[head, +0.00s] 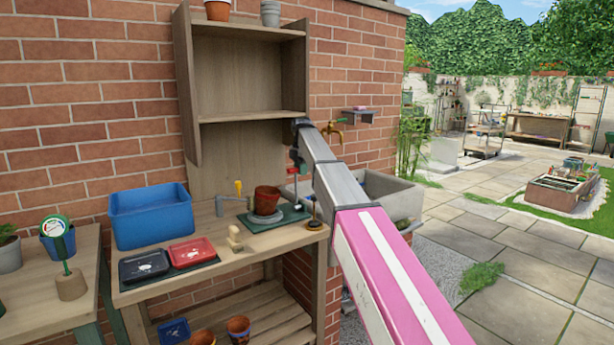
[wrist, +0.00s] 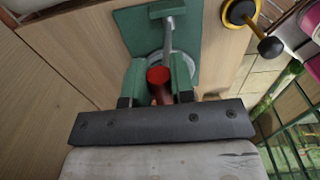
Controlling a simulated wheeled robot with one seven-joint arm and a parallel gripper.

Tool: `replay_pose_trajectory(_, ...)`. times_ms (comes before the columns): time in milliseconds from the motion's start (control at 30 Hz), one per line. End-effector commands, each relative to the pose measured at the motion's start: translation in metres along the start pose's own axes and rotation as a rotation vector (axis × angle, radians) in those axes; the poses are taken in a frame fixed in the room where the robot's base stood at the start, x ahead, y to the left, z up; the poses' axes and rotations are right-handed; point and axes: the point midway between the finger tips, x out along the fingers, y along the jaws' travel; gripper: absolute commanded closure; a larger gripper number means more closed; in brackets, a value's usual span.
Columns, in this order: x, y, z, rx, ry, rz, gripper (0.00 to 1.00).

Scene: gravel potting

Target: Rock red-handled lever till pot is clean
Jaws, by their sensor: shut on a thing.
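The red handle (wrist: 158,76) of the lever lies between the green fingers of my gripper (wrist: 159,82) in the wrist view, and the fingers are shut on it. A grey metal bar (wrist: 168,38) and a round grey part show beyond it over a green base plate (wrist: 130,28). In the head view my gripper (head: 298,158) is above the right end of the bench, partly hidden by my arm. The terracotta pot (head: 267,197) stands upright on a grey round part of the green base (head: 285,222), left of my gripper. I cannot tell whether dirt remains on the pot.
A blue bin (head: 150,215), a black tray (head: 145,266) and a red tray (head: 190,252) stand on the bench's left. A yellow-handled tool (head: 238,188) is behind the pot. A yellow-and-black round item (wrist: 240,12) lies close by on the right.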

Motion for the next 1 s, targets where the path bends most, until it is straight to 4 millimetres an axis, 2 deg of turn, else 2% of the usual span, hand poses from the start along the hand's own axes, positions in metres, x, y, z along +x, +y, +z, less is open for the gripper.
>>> replay_pose_trajectory(33, 0.0, 0.012, 0.001, 0.0, -0.001, 0.002, 1.0)
replay_pose_trajectory(200, 0.006, 0.037, 0.001, -0.001, -0.001, 0.001, 1.0)
replay_pose_trajectory(500, 0.022, 0.072, 0.001, 0.0, -0.001, 0.001, 1.0)
replay_pose_trajectory(700, 0.033, 0.087, 0.0, 0.0, -0.001, 0.001, 1.0)
replay_pose_trajectory(1000, 0.041, 0.097, 0.0, 0.0, -0.001, 0.001, 1.0)
